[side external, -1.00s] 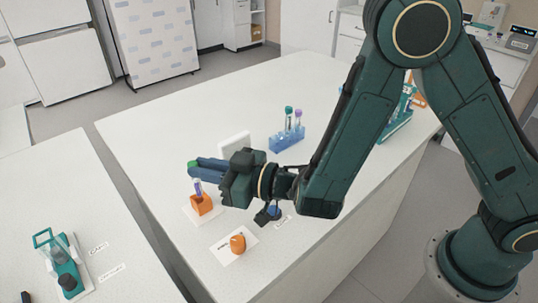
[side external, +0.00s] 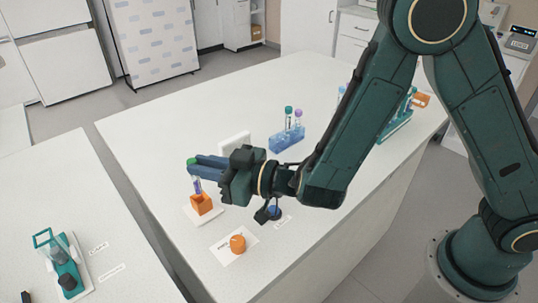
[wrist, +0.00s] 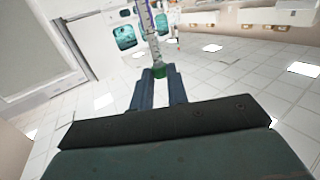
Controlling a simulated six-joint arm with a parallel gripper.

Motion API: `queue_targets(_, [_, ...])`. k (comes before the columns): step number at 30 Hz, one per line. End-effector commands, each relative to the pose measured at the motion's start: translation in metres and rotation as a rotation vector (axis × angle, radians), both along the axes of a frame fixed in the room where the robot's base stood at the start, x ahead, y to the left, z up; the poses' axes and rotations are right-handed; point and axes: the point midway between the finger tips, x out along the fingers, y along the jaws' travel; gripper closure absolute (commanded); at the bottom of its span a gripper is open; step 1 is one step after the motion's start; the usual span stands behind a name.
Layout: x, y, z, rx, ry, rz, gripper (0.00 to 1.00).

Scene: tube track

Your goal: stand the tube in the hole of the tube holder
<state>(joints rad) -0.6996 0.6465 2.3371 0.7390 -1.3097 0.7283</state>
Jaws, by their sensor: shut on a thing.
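The tube (side external: 197,186) has a green cap (side external: 193,162) and a purple-tinted clear body. My gripper (side external: 195,169) is shut on it just below the cap, with the tube hanging close to upright. The orange tube holder (side external: 201,205) is a small block on a white base, directly below the tube. The tube's lower end meets the holder's top in the side view; I cannot tell whether it is inside the hole. In the wrist view the tube (wrist: 152,35) extends away from the fingertips, its green cap (wrist: 159,71) between them. The holder is not clear there.
A blue rack (side external: 287,139) with capped tubes stands behind my gripper. A white block (side external: 235,144) is nearer to it.

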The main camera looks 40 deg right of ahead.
Motion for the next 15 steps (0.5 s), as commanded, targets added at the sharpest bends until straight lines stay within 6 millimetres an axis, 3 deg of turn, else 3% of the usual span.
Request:
queue_targets(6, [0.0001,-0.0001,0.0002,0.0,0.0,0.0,0.99])
queue_targets(7, [0.0001,-0.0001,0.0001,0.0,0.0,0.0,0.82])
queue_targets(10, [0.0,0.0,0.0001,0.0,0.0,0.0,0.63])
queue_targets(11, [0.0,0.0,0.0001,0.0,0.0,0.0,0.59])
queue_targets(15, [0.0,0.0,0.0001,0.0,0.0,0.0,0.59])
